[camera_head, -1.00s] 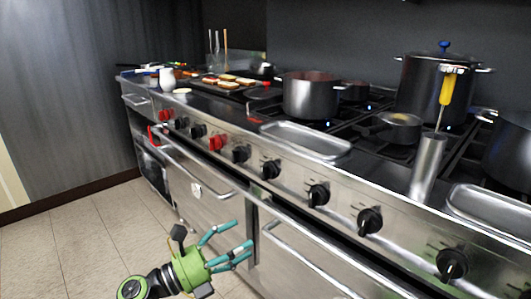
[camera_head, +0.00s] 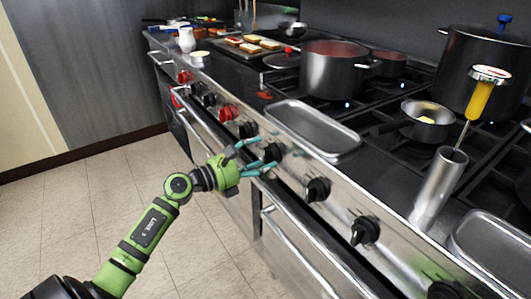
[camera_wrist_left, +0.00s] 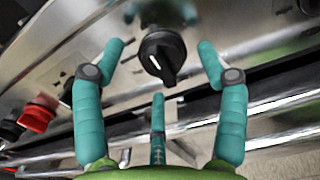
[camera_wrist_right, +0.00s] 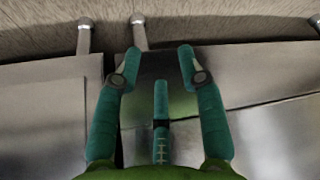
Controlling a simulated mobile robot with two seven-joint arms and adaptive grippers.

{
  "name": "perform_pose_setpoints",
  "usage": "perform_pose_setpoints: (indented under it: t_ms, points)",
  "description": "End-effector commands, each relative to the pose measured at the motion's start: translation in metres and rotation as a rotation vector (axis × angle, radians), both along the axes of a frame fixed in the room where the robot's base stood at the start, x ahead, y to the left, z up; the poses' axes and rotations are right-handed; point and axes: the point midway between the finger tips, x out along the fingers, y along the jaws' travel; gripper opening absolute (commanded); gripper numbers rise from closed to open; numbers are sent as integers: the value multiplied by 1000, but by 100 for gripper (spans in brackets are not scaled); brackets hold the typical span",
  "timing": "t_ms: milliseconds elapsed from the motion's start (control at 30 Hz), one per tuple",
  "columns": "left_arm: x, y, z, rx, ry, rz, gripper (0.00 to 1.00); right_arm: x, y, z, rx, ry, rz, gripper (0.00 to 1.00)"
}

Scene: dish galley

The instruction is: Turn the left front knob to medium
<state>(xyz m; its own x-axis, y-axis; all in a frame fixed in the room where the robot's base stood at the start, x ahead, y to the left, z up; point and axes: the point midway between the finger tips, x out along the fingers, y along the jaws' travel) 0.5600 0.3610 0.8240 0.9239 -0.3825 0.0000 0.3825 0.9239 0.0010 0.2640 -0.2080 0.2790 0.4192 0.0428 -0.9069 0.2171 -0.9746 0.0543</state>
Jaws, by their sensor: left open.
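Several black knobs and a few red ones line the steel front panel of the range. My left gripper (camera_head: 258,160) is open at one black knob (camera_head: 273,152), with its fingers at the panel. In the left wrist view this knob (camera_wrist_left: 163,55) sits between the spread fingertips (camera_wrist_left: 160,57), with gaps on both sides. Its white mark points down and slightly left there. I cannot tell which setting that is. My right gripper shows only in the right wrist view (camera_wrist_right: 161,60), open and empty before steel panels.
Other black knobs (camera_head: 318,189) and a red knob (camera_head: 228,113) flank this one. A long oven handle (camera_head: 305,252) runs below the panel. A steel tray (camera_head: 312,130), a large pot (camera_head: 332,72) and a small pan (camera_head: 425,122) stand on the range top. The tiled floor (camera_head: 95,200) is clear.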

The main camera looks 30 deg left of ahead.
Motion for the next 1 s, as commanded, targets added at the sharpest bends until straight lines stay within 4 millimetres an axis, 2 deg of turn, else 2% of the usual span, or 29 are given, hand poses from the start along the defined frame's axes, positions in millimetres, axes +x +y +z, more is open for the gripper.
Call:
perform_pose_setpoints:
  t_ms: [200, 467, 500, 567, 600, 1000]
  points:
    - [15, -6, 0, -1, -1, 0, 73, 1, -1, 1, 1, -11, 2, 40]
    - [16, -7, 0, -1, 0, 0, 73, 1, -1, 0, 1, -11, 2, 40]
    - [16, -7, 0, -1, 0, 0, 57, 1, -1, 0, 1, -11, 2, 40]
    - [16, -7, 0, -1, 0, 0, 33, 1, -1, 0, 1, -11, 2, 40]
    - [16, -7, 0, -1, 0, 0, 18, 1, -1, 0, 1, -11, 2, 40]
    - [16, -7, 4, -32, 7, 0, 18, 3, 0, 5, 4, -28, 4, 40]
